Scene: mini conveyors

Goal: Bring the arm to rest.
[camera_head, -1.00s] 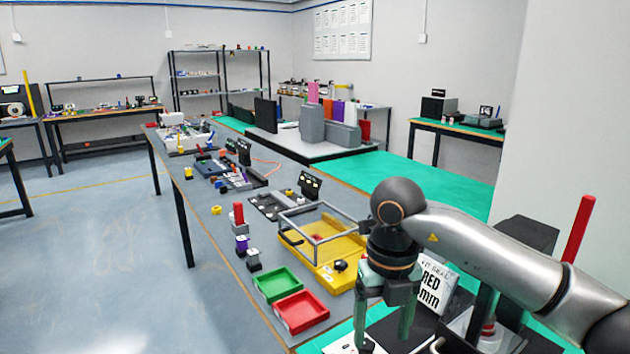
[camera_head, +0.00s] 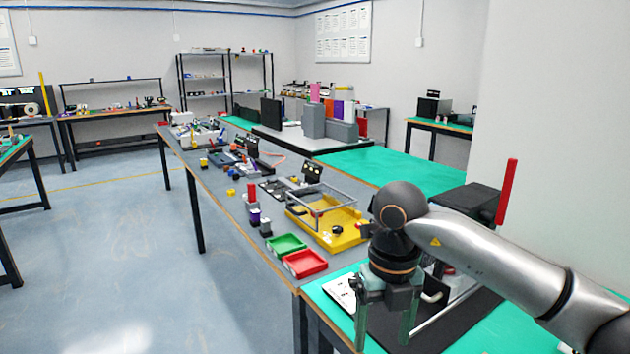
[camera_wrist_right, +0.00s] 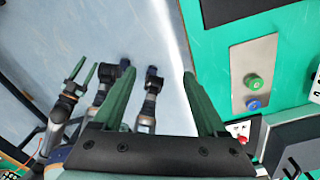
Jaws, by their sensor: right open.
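My right gripper (camera_head: 384,325) hangs fingers down at the lower right of the head view, in front of the black mat and green near worktop. At the left of the wrist view is another green-fingered gripper (camera_wrist_right: 84,76), which looks like my left one. Its fingers stand apart and look empty. My left arm does not show in the head view.
The long table carries a green tray (camera_head: 287,245), a red tray (camera_head: 306,264) and a yellow fixture (camera_head: 340,238). A black box (camera_head: 468,200) and red post (camera_head: 507,190) stand behind my right arm. The wrist view shows a green and a blue button (camera_wrist_right: 253,81). Left floor is open.

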